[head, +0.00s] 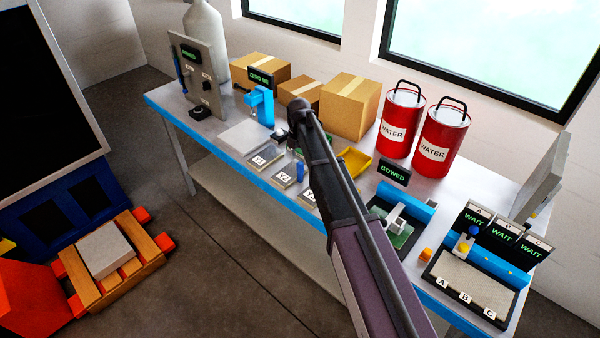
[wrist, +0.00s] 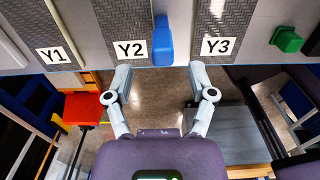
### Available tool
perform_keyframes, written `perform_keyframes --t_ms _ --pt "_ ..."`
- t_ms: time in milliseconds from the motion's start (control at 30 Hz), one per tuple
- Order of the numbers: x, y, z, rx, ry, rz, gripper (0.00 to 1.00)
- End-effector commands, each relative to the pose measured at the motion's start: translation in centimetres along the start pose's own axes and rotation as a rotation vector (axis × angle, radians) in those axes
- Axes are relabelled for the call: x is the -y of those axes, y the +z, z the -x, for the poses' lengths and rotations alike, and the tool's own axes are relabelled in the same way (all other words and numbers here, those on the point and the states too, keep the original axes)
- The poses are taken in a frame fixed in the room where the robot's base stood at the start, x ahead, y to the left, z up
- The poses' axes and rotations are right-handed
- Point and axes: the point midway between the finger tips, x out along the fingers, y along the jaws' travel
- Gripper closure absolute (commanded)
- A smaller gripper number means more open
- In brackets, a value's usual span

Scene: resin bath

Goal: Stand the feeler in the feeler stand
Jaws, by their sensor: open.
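A blue piece, probably the feeler (wrist: 163,40), lies between the Y2 and Y3 plates at the bench's front edge. In the wrist view the blue piece is just ahead, between the lines of the fingers, and not touched. In the head view my arm hides part of the bench and the fingers are not clear. I cannot tell which fixture is the feeler stand.
The Y1 (head: 266,157), Y2 (head: 287,174) and Y3 (wrist: 228,25) plates line the front edge. A green block (wrist: 287,40) lies right of Y3. A blue post fixture (head: 262,105), cardboard boxes (head: 349,105), red water cans (head: 441,138) and a yellow tray (head: 355,163) stand behind.

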Motion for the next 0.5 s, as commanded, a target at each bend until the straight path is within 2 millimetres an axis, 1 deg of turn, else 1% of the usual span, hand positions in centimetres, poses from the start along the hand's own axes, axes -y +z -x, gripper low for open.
perform_keyframes --t_ms 267,500 --pt "0.0 0.0 -0.5 0.0 0.0 0.0 0.29" --pt "0.2 0.1 -2.1 0.0 0.0 0.0 0.29"
